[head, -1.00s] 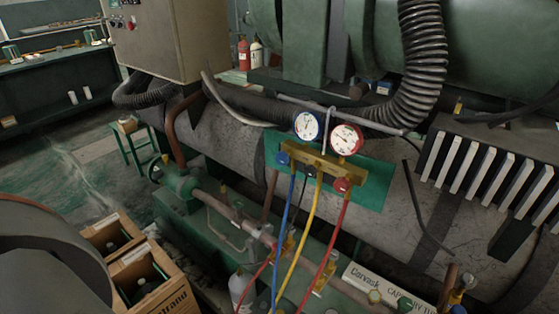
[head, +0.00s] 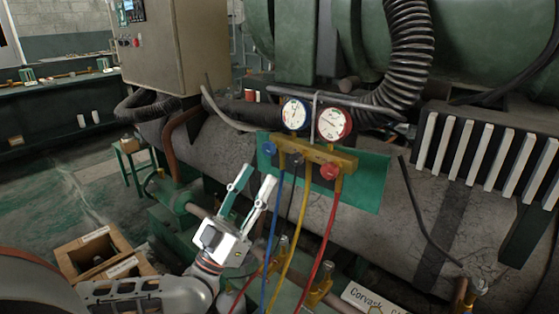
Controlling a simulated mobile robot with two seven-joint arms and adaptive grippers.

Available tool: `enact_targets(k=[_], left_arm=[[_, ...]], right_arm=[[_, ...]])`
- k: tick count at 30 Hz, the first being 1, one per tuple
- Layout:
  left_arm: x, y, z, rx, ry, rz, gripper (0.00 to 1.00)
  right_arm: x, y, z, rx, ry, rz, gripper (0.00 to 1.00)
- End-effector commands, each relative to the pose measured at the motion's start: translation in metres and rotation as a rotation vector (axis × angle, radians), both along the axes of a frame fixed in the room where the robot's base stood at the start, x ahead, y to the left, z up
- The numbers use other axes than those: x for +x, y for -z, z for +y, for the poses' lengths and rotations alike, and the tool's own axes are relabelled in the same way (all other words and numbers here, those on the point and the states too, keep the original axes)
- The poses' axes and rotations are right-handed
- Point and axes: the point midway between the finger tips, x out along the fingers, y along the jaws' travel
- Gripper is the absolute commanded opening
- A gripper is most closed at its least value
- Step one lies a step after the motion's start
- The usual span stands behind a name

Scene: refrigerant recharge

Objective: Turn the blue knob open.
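The blue knob (head: 269,149) is on the left end of the brass gauge manifold (head: 318,157), which hangs before a green panel (head: 365,181). A blue-rimmed gauge (head: 295,115) and a red-rimmed gauge (head: 333,122) sit above it. A red knob (head: 329,172) is on the right part of the manifold. My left gripper (head: 252,184) is open and empty, below and left of the blue knob, its fingers pointing up towards it. They look apart from the knob. My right gripper is out of view.
Blue (head: 273,235), yellow (head: 291,240) and red (head: 321,245) hoses hang below the manifold, close to my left gripper's right side. A large grey pipe (head: 400,235) runs behind.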

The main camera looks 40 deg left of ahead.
Motion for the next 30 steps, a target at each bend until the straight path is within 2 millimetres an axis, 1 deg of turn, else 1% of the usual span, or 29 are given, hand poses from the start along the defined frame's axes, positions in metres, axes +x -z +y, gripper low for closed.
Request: enact_targets(k=[1, 4, 9, 18, 24, 30], left_arm=[[0.002, -0.001, 0.005, -0.006, -0.01, -0.005, 0.38], [0.005, -0.008, 0.009, -0.017, -0.018, -0.012, 0.38], [0.018, -0.023, 0.008, -0.016, -0.019, -0.017, 0.38], [0.046, -0.051, 0.005, -0.015, -0.018, -0.015, 0.38], [0.055, -0.059, 0.005, -0.016, -0.018, -0.011, 0.38], [0.057, -0.06, 0.004, -0.016, -0.018, -0.01, 0.38]], right_arm=[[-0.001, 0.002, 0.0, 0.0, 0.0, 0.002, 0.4], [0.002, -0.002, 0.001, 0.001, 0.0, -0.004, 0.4], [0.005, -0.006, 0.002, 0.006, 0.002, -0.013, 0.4], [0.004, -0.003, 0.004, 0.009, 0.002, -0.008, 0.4], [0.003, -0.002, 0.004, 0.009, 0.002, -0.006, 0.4], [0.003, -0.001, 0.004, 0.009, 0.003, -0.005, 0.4]])
